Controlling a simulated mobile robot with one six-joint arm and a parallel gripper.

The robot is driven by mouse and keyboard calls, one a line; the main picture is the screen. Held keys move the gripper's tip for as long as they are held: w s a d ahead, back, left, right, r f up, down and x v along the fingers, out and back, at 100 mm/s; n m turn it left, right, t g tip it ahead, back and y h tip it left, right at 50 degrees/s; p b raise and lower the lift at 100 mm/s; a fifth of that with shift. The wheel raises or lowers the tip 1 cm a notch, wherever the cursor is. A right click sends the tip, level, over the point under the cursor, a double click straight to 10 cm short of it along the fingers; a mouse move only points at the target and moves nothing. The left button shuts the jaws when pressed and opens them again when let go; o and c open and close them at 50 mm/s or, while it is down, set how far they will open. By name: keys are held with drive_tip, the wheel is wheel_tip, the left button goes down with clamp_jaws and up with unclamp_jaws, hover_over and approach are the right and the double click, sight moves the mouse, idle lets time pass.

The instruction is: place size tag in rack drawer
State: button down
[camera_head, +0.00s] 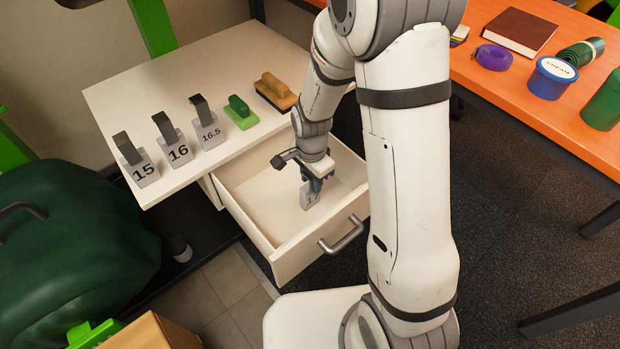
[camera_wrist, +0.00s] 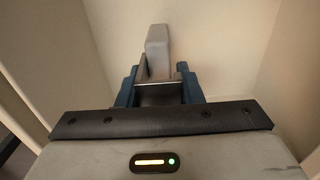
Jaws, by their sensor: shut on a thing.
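The open rack drawer (camera_head: 262,212) is pulled out below the white top, its inside pale and otherwise bare. My gripper (camera_head: 314,186) is down inside the drawer, shut on a grey size tag (camera_head: 309,197). The tag's dark number is partly hidden and I cannot read it fully. In the wrist view the tag (camera_wrist: 157,45) stands out beyond the blue fingers of my gripper (camera_wrist: 160,90), over the drawer's pale inside. I cannot tell whether the tag touches the drawer floor.
Size tags 15 (camera_head: 145,172), 16 (camera_head: 179,152) and 16.5 (camera_head: 210,134) stand on the white rack top (camera_head: 215,70), beside a green brush (camera_head: 240,112) and a brown brush (camera_head: 275,92). The drawer handle (camera_head: 343,236) faces front. An orange table (camera_head: 520,85) is at right.

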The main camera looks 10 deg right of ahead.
drive_tip(key=c, duration=1)
unclamp_jaws()
drive_tip(key=shift+f, duration=0.1)
wheel_tip(320, 180, up, 12)
drive_tip(key=p, duration=0.4)
drive_tip(key=shift+s, duration=0.1)
drive_tip(key=s+d+r+n, duration=0.4)
drive_tip(key=s+r+n, duration=0.1)
drive_tip(key=s, duration=0.2)
drive_tip(key=s+d+r+n+t, duration=0.1)
drive_tip(key=s+d+r+n, duration=0.4)
drive_tip(key=s+r+n, duration=0.1)
drive_tip(key=shift+s, duration=0.5)
drive_tip(key=shift+r, duration=0.15)
